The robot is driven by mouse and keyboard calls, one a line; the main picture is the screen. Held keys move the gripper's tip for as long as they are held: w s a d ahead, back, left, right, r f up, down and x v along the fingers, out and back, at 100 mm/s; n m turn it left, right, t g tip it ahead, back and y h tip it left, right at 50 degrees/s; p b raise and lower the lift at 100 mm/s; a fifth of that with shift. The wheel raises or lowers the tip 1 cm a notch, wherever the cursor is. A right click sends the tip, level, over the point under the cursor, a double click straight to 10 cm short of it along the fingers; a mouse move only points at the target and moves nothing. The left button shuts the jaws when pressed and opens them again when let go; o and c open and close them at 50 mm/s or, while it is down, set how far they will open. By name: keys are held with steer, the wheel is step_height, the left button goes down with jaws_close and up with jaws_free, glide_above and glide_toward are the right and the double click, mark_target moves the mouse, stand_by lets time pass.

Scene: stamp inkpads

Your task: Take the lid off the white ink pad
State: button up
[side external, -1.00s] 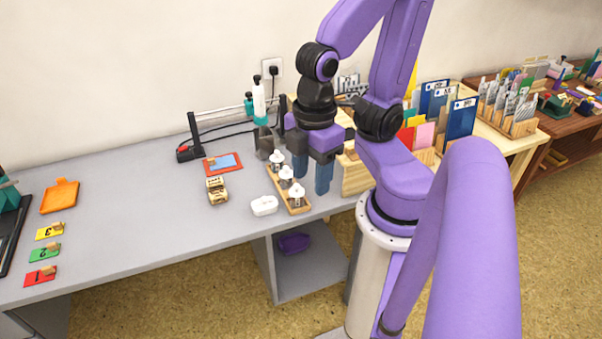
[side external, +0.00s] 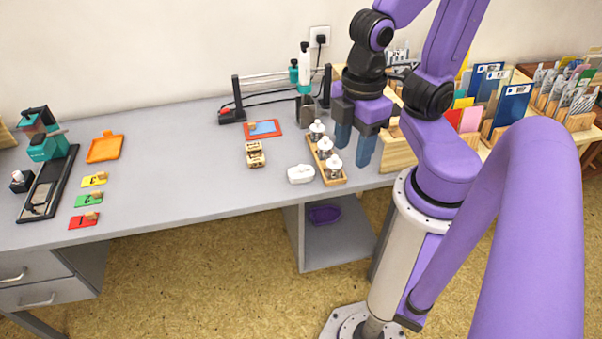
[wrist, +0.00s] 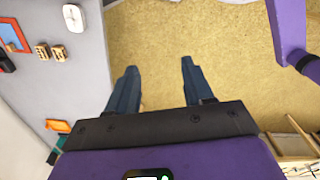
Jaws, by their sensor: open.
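The white ink pad (side external: 300,174) is a small rounded white box on the grey desk near its front edge. It looks closed, with a raised part on top; the seam of its lid is too small to make out. It also shows at the top left of the wrist view (wrist: 73,18). My gripper (side external: 354,148) is open and empty, raised to the right of the ink pad, beyond the stamp rack. In the wrist view its two fingers (wrist: 159,68) are apart, with only floor showing between them.
A wooden rack (side external: 334,177) with white-knobbed stamps stands between the ink pad and my gripper. Wooden blocks (side external: 255,154) and a red-framed blue pad (side external: 264,129) lie behind left. Card holders (side external: 398,155) stand right. The desk left of the ink pad is clear.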

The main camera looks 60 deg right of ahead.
stand_by(0.3)
steer(key=o, duration=0.7)
